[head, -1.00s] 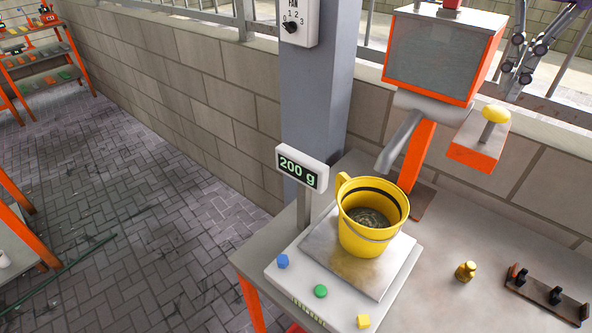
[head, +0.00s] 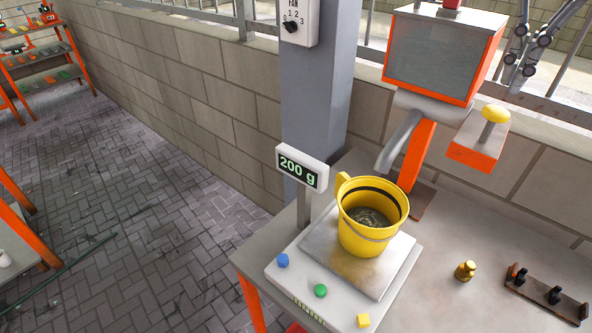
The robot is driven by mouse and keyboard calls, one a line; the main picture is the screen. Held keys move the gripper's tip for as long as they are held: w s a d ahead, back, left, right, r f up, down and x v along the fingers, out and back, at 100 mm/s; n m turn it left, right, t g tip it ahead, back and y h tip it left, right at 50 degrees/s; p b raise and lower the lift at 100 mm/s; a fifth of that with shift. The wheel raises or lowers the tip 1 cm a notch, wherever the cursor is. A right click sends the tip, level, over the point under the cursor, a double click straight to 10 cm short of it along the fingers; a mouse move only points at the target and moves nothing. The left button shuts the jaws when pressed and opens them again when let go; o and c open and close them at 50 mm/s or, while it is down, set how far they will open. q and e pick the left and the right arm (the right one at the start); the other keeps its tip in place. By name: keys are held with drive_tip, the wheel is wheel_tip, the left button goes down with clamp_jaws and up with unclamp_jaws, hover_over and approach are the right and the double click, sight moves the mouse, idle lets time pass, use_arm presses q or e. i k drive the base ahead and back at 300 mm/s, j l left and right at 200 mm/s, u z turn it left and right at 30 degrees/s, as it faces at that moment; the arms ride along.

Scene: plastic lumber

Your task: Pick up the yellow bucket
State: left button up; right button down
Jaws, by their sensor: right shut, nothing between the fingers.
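The yellow bucket (head: 371,238) stands upright on the metal plate of a scale (head: 322,262). It has a dark band inside its rim, a thin wire handle hanging at its front, and grey granular material inside. The scale's display (head: 302,168) reads 200 g. My right gripper (head: 517,82) is at the top right, shut and empty, well above and to the right of the bucket, apart from it. My left gripper is not in view.
An orange and grey dispenser (head: 440,58) with a spout stands right behind the bucket. A yellow push button on an orange box (head: 478,152) is beside it. A brass weight (head: 465,271) and a dark rack (head: 546,295) sit on the table. A grey post (head: 318,100) rises behind the scale.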

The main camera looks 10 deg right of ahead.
sight(372, 208)
drive_tip(key=k+j, duration=0.75)
drive_tip(key=j, duration=0.2)
